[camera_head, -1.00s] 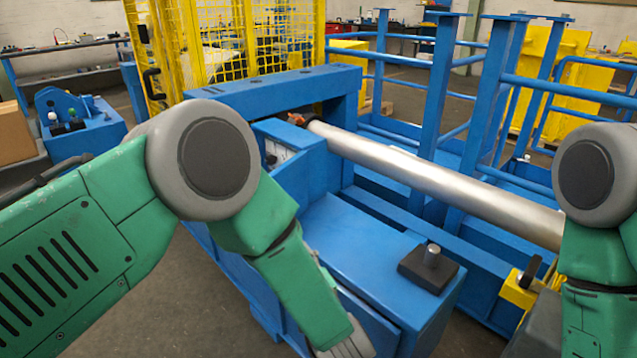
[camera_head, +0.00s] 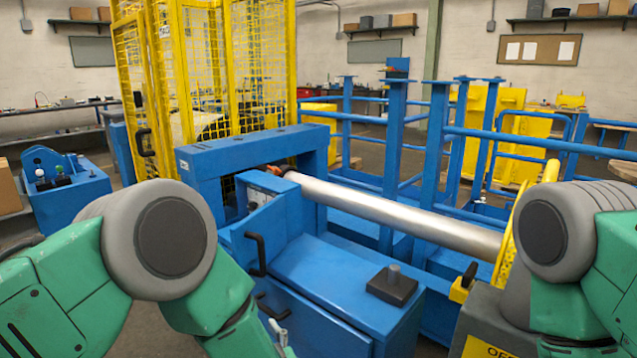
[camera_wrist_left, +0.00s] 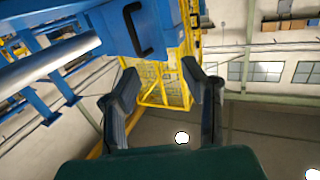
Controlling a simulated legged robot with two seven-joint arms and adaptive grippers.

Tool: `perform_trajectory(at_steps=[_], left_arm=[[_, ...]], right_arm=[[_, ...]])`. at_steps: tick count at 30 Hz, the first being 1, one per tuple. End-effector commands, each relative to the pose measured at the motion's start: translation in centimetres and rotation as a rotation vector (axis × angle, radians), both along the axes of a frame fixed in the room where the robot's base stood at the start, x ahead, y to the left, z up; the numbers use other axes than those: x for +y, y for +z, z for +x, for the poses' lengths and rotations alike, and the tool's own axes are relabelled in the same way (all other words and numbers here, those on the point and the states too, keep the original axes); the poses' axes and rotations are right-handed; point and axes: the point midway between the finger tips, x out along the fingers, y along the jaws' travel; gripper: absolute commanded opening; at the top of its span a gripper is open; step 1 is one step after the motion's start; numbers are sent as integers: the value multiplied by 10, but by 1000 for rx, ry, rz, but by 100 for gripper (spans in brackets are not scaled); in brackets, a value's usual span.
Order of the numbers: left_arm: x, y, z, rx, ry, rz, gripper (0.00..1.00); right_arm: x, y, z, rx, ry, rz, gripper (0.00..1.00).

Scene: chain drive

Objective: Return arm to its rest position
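My left arm comes in from the left in the head view, with its green forearm pointing down. My left gripper (camera_wrist_left: 160,75) is open in the left wrist view, with two dark fingers spread apart and nothing between them. In the head view only a small part of it shows at the bottom edge, in front of the blue machine (camera_head: 330,285). My right arm is bent at the right edge, and its gripper is out of view.
A long metal roller (camera_head: 400,214) spans the blue frame. A black handle (camera_head: 256,254) sticks out of the machine's front. A yellow mesh guard (camera_head: 240,60) stands behind. A grey box with a yellow label (camera_head: 484,348) is beside my right arm. Grey floor is open at left.

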Motion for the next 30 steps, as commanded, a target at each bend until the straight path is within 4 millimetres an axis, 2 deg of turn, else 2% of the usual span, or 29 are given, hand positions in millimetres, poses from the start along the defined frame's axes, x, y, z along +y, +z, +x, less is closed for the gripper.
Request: perform_trajectory(at_steps=[5, 8, 11, 14, 17, 21, 25, 27, 30], left_arm=[[19, -37, -10, 130, -108, -16, 38], [32, -60, -23, 227, -173, -30, 38], [46, -86, -41, 345, -236, -48, 38], [64, -114, -69, 490, -293, -71, 38], [88, -143, -113, 674, -342, -105, 38], [127, -173, -203, 988, -381, -174, 38], [152, -180, -276, 1222, -385, -233, 38], [161, -178, -305, 1309, -382, -257, 38], [168, -175, -331, 1389, -376, -278, 38]], right_arm=[[0, -1, 1, -2, 0, 0, 40], [0, -1, 1, -1, 0, 0, 40], [0, 0, 0, -1, 0, 0, 40], [0, 0, 0, 0, 0, 0, 40], [0, -1, 0, -1, 0, 0, 40], [0, -1, 0, -1, 0, 0, 40], [0, -1, 0, -1, 0, 0, 40], [0, -1, 0, -1, 0, 0, 40], [0, -1, 0, -1, 0, 0, 40]])
